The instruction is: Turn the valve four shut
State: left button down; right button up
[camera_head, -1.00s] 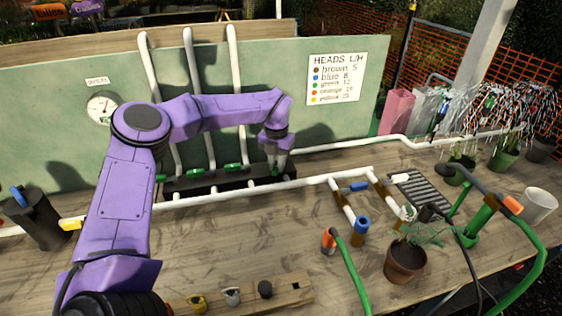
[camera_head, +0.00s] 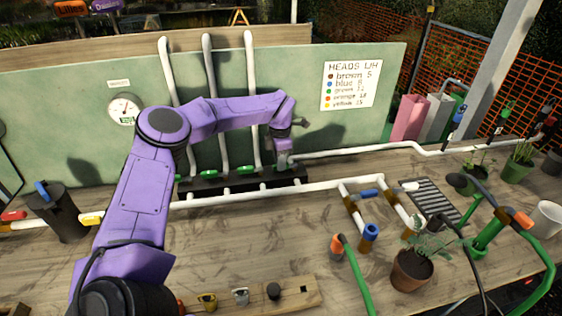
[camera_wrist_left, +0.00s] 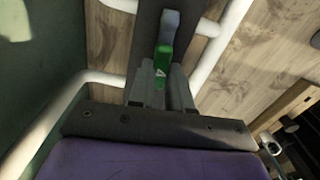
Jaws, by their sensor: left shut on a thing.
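Valve four has a green lever marked 4 (camera_wrist_left: 161,68), seen in the left wrist view lying roughly lengthwise over the dark manifold bar. My left gripper (camera_wrist_left: 162,88) is shut on this lever, with a grey finger on each side. In the head view my left gripper (camera_head: 284,160) reaches down to the right end of the black manifold (camera_head: 235,186) and hides most of valve four. Two other green valve levers (camera_head: 209,171) (camera_head: 245,170) show to its left. My right gripper is in neither view.
White pipes (camera_head: 253,100) rise up the green backboard behind the manifold. A pressure gauge (camera_head: 123,108) and a heads sign (camera_head: 348,85) hang there. A potted plant (camera_head: 410,270), a drain grate (camera_head: 434,200) and hoses stand at right.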

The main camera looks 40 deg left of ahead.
pick_arm(q)
jog(key=shift+f+m, duration=0.2)
jog(key=shift+m, duration=0.3)
jog(key=shift+a, duration=0.1)
jog(key=c, duration=1.4)
grip_release()
jog(key=o, duration=0.4)
jog(key=shift+w, duration=0.15)
jog(key=shift+c, duration=0.2)
jog(key=shift+w, duration=0.15)
jog(key=shift+r, duration=0.45)
notch_tip(320, 180, up, 10)
jog(key=b, duration=0.2)
jog(key=shift+f, duration=0.2)
